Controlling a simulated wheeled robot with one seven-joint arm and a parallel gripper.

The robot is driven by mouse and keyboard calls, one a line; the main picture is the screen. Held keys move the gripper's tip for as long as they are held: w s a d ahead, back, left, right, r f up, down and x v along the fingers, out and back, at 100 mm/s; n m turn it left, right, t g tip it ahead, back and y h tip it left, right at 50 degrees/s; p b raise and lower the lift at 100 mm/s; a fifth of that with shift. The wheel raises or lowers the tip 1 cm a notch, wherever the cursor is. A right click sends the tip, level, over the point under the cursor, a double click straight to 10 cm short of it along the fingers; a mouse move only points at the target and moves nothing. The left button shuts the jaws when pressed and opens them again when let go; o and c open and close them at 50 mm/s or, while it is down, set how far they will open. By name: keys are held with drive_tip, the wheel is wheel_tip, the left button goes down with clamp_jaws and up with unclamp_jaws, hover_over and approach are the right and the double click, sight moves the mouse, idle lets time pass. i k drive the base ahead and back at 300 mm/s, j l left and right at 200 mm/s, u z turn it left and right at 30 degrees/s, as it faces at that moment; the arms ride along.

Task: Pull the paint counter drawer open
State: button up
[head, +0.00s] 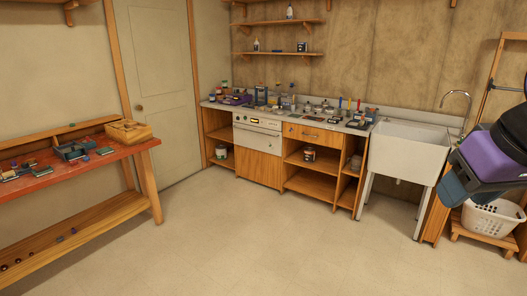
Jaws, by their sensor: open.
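The paint counter (365,131) runs along the back wall with a grey top crowded with paint things. Its wooden drawer (325,138) sits just under the top, right of the white oven-like panel, above open shelves. The drawer front looks flush with the counter, so it appears shut. A small handle (310,135) shows on its front.
A white sink (408,148) on legs stands right of the counter, with a white basket (492,219) beyond. A red-topped workbench (85,167) stands at left. A closed door (158,85) is behind it. The middle floor (250,235) is clear.

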sight(320, 129)
drive_tip(key=i, duration=2.3)
drive_tip(key=i+z, duration=0.2)
drive_tip(key=i, duration=0.25)
drive_tip(key=i+j+z, duration=0.2)
drive_tip(key=i, duration=0.3)
drive_tip(key=i+j+z, duration=0.2)
drive_tip(key=i, duration=0.25)
drive_tip(key=i+j+z, duration=0.2)
drive_tip(key=i, duration=0.2)
